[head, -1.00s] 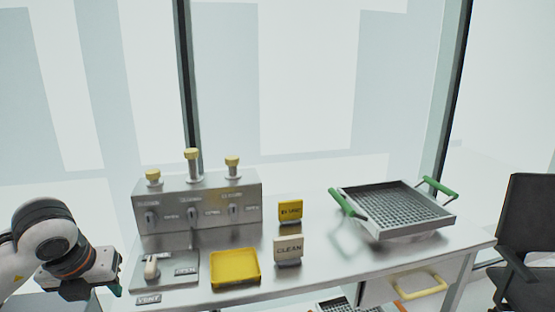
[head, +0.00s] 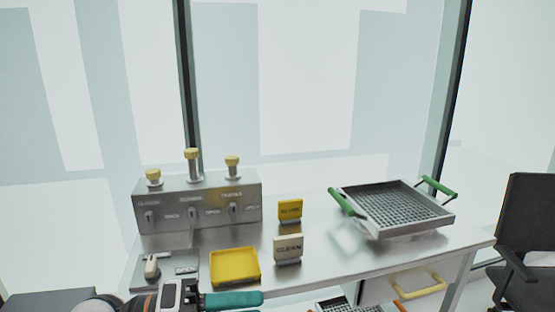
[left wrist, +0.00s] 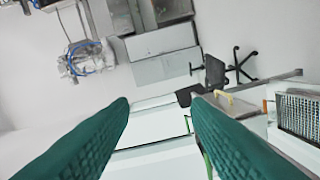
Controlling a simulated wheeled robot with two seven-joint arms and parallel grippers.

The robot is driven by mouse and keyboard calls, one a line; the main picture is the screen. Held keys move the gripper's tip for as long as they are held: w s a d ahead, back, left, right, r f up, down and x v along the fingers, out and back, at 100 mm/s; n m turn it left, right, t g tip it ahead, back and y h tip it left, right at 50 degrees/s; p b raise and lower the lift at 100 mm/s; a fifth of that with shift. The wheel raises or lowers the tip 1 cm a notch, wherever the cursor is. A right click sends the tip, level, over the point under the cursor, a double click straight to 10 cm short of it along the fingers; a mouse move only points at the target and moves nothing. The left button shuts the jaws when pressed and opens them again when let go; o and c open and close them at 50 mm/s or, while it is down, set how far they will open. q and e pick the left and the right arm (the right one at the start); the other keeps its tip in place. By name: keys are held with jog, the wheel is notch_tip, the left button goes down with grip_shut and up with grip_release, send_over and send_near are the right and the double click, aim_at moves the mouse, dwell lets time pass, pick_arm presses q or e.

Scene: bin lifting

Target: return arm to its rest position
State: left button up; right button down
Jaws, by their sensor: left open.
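My left arm comes in along the bottom edge of the head view, and its gripper (head: 235,299) points right, with a teal finger in front of the table's near edge. In the left wrist view the two teal fingers of the left gripper (left wrist: 160,108) stand wide apart with nothing between them. My right gripper is in neither view.
The steel table carries a valve box (head: 185,190) with yellow knobs, a yellow tray (head: 235,266), a yellow sign (head: 290,211), a CLEAN sign (head: 288,249) and a mesh basket (head: 447,215) with green handles. A black chair (head: 530,225) stands right.

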pick_arm(q)
jog(key=w+a+r+n+t+y, duration=0.2)
jog(key=a+n+t, duration=0.2)
jog(key=n+t, duration=0.45)
jog(key=w+a+r+n+t+y, duration=0.2)
jog(key=w+a+n+t, duration=0.15)
jog(key=n+t, duration=0.55)
jog(key=s+a+f+n+g+y, duration=0.1)
jog(key=a+f+n+g+y, duration=0.3)
jog(key=f+n+y, duration=0.5)
jog(key=s+a+f+n+g+y, duration=0.1)
jog(key=a+f+n+g+y, duration=0.1)
jog(key=a+f+n+y, duration=0.65)
jog(key=s+d+f+g+h, duration=0.2)
jog(key=s+f+g, duration=0.4)
jog(key=s+f, duration=0.35)
jog(key=s+d+f+g+h, duration=0.25)
jog(key=s+f+g, duration=0.35)
jog(key=s+f, duration=0.35)
notch_tip(320, 180, down, 27)
jog(key=s, duration=0.2)
jog(key=s+a+f+g, duration=0.2)
jog(key=s+a+f, duration=0.1)
jog(key=s+f, duration=1.1)
jog(key=shift+s+m, duration=0.3)
jog(key=shift+s, duration=0.4)
